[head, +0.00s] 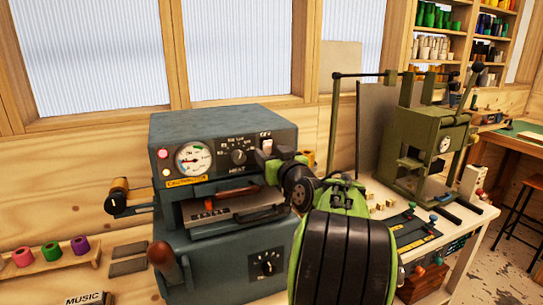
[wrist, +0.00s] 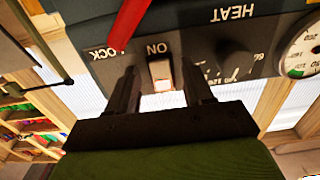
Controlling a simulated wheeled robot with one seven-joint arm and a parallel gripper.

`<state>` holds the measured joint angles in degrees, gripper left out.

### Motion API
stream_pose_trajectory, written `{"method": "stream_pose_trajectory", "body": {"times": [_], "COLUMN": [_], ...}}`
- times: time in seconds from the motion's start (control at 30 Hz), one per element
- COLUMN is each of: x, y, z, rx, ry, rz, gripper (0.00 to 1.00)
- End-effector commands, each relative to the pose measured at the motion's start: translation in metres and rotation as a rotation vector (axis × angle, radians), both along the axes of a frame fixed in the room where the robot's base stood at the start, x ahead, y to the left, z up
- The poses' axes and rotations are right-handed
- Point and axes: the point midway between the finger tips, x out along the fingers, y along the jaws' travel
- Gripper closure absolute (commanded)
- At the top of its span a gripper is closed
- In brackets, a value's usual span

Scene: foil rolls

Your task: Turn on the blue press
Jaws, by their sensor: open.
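The blue press (head: 222,130) is a dark blue-grey machine at the middle of the bench in the head view. Its front panel carries a round gauge (head: 193,160), a HEAT knob (head: 239,157) and a pale rocker switch (head: 266,146) at the upper right. My gripper (head: 277,158) is open in front of the panel. Its fingers (wrist: 160,88) appear on either side of the switch in the wrist view. I cannot tell whether they touch the panel.
A green press (head: 425,150) with a lever stands to the right. Foil rolls (head: 52,252) sit on a wooden rack at lower left. A red part (wrist: 130,22) lies close to the switch in the wrist view.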

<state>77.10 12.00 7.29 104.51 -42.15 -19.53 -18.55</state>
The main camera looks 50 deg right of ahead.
Motion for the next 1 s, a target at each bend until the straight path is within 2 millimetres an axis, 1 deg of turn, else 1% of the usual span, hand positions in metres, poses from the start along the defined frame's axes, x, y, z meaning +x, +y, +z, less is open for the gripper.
{"method": "stream_pose_trajectory", "body": {"times": [0.07, 0.17, 0.27, 0.5, 0.6, 0.7, 0.8, 1.0], "x": [-0.001, -0.01, -0.03, -0.089, -0.111, -0.126, -0.134, -0.136], "y": [0.0, 0.005, 0.016, 0.052, 0.065, 0.074, 0.079, 0.081], "z": [0.0, -0.001, -0.001, -0.002, -0.002, -0.002, -0.002, -0.001], "rx": [0.0, 0.001, -0.001, -0.001, 0.0, 0.0, 0.0, 0.0], "ry": [0.0, 0.001, 0.0, -0.002, -0.001, 0.0, 0.0, 0.0], "rz": [0.0, -0.002, -0.006, -0.006, -0.005, -0.003, -0.002, 0.001], "gripper": [0.49, 0.49, 0.49, 0.49, 0.49, 0.49, 0.49, 0.49]}}
